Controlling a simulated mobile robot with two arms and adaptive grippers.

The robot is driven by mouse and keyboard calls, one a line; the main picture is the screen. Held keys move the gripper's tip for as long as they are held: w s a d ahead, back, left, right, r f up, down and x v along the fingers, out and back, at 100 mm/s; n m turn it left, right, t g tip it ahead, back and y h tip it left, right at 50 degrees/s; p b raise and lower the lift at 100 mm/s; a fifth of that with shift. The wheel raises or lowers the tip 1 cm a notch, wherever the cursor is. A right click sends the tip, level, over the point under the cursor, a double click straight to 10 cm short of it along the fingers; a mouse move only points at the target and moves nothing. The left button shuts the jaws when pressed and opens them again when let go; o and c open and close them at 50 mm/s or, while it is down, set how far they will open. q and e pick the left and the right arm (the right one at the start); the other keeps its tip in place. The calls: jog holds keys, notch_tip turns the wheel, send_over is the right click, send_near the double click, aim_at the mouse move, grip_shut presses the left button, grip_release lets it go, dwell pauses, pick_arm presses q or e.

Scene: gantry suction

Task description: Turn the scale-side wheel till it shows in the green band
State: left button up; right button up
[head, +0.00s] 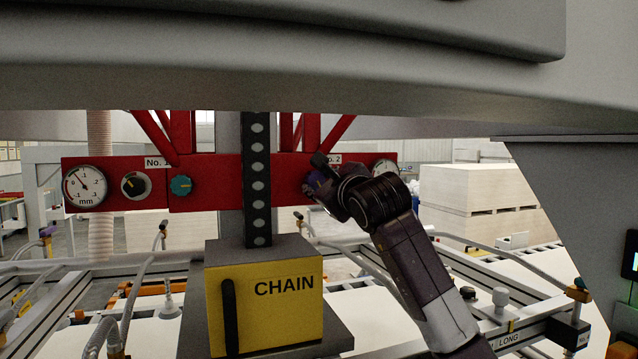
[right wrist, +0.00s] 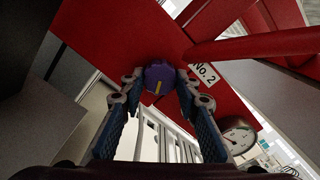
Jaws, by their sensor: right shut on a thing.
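A purple wheel (right wrist: 159,72) with a yellow mark sits on the red beam (head: 228,167) beside the "No. 2" label (right wrist: 206,73). In the head view the wheel (head: 313,184) is partly behind my right gripper (head: 321,187). My right gripper is shut on the wheel, with one finger on each side of it in the right wrist view. A round gauge (right wrist: 238,136) is near the wheel; in the head view this gauge (head: 386,168) is partly covered by my right arm. Its reading and any green band are too small to tell. My left gripper is out of view.
At the "No. 1" end are a mm gauge (head: 85,186), a black knob on a white disc (head: 135,186) and a teal wheel (head: 181,186). A yellow CHAIN box (head: 265,298) and black chain column (head: 257,180) stand left of my right arm. Hoses lie below.

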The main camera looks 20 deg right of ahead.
jog(key=shift+n, duration=0.3)
jog(key=shift+n+b, duration=0.4)
jog(key=shift+b, duration=0.05)
jog(key=n+b, duration=0.1)
jog(key=n, duration=0.1)
jog(key=shift+n, duration=0.4)
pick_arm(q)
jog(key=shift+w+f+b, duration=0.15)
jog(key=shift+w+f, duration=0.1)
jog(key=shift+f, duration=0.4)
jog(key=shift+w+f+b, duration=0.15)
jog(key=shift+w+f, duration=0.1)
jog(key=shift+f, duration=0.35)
pick_arm(e)
jog(key=shift+n, duration=0.9)
jog(key=o, duration=1.2)
jog(key=shift+c, duration=0.2)
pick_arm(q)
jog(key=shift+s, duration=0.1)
pick_arm(e)
jog(key=shift+s, duration=0.1)
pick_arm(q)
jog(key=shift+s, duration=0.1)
